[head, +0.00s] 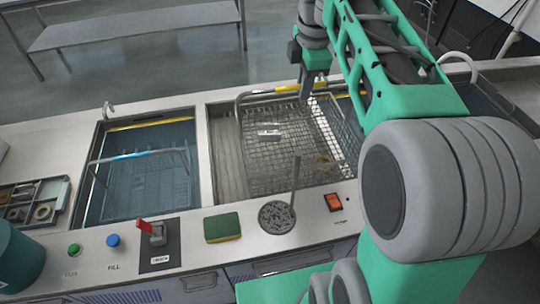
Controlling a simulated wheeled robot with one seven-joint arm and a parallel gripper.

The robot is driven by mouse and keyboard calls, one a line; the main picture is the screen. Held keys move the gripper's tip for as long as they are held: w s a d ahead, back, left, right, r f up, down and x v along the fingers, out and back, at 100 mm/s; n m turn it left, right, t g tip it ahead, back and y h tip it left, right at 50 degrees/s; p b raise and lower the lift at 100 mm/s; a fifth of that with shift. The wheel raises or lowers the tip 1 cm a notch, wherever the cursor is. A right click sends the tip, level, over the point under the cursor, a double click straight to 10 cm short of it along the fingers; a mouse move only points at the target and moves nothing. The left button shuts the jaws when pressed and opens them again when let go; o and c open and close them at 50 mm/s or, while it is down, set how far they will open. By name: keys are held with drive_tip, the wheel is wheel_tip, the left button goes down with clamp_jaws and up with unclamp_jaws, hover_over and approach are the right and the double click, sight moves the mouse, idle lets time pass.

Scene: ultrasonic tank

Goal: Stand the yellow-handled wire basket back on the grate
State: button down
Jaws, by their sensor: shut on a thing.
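The wire basket (290,150) is in or just above the right-hand basin, a grey mesh box with a raised metal handle. The yellow grip (287,88) of that handle is at the back, and my gripper (308,87) is shut on it from above. A small pale tag and a brownish item show in the mesh. The ribbed grate (230,158) shows along the left of this basin; the basket hides the rest. I cannot tell whether the basket's bottom touches the grate.
The left tank (88,190) holds blue liquid and another basket with a blue grip (128,156). Along the front are a red lever (145,226), sponge (222,227), round drain (277,216) with an upright rod, and orange switch (333,202). A parts tray (62,196) lies left.

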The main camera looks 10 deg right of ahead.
hover_over(271, 103)
drive_tip(key=s, duration=0.2)
wheel_tip(271, 103, down, 3)
drive_tip(key=b, duration=0.1)
drive_tip(key=f, duration=0.9)
drive_tip(key=shift+w+a+f, duration=0.2)
drive_tip(key=shift+w+f, duration=0.15)
drive_tip(key=shift+f, duration=0.05)
drive_tip(key=c, duration=1.5)
unclamp_jaws()
drive_tip(key=shift+s+f, duration=0.1)
drive_tip(key=shift+f, duration=0.05)
drive_tip(key=shift+o, duration=0.2)
wheel_tip(271, 103, up, 12)
drive_tip(key=s, duration=0.1)
drive_tip(key=shift+s, duration=0.3)
